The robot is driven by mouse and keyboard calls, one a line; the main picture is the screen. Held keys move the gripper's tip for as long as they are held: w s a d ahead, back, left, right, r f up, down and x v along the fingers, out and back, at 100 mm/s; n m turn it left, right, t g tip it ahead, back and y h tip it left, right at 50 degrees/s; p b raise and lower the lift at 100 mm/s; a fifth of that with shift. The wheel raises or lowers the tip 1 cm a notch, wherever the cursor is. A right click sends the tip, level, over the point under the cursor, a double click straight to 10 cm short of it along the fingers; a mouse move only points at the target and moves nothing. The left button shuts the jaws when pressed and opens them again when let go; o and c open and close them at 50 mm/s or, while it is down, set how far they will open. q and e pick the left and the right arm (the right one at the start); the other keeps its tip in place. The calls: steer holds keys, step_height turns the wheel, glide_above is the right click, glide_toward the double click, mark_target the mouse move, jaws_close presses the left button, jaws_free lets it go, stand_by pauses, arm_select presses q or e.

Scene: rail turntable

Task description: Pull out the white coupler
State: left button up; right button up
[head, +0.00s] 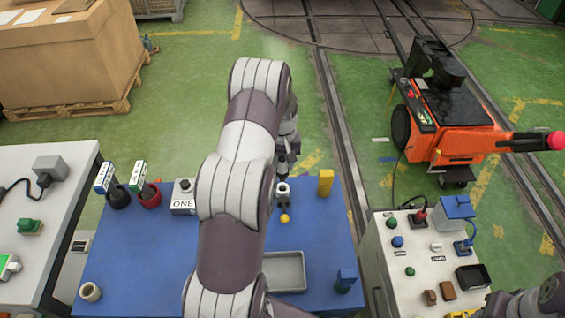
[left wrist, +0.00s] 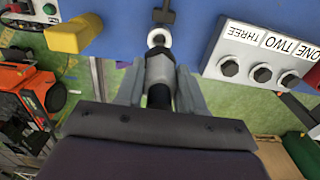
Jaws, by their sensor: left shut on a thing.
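The white coupler appears as a short pale cylinder with a white ring end (head: 283,188), above the blue table. It also shows in the left wrist view (left wrist: 158,37), with a grey body and a dark part between the fingers. My left gripper (head: 286,163) is shut on it; the fingers (left wrist: 160,95) lie on both sides of the body. A dark fitting with a yellow ball (head: 285,218) is just on the near side of the ring. I cannot tell whether the coupler is still seated. Only part of my right arm shows at the lower right; its gripper is out of view.
On the blue table (head: 130,265) are a yellow block (head: 325,182), a grey tray (head: 285,271), a button box (head: 183,197) partly behind my arm, and two labelled cups at left. A control console (head: 420,285) stands at right. An orange cart (head: 450,125) is beyond.

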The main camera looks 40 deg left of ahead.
arm_select(q)
steer(key=shift+r, duration=0.2)
step_height(320, 180, up, 5)
steer(key=p, duration=0.3)
steer(key=shift+p, duration=0.35)
steer(key=shift+f, duration=0.15)
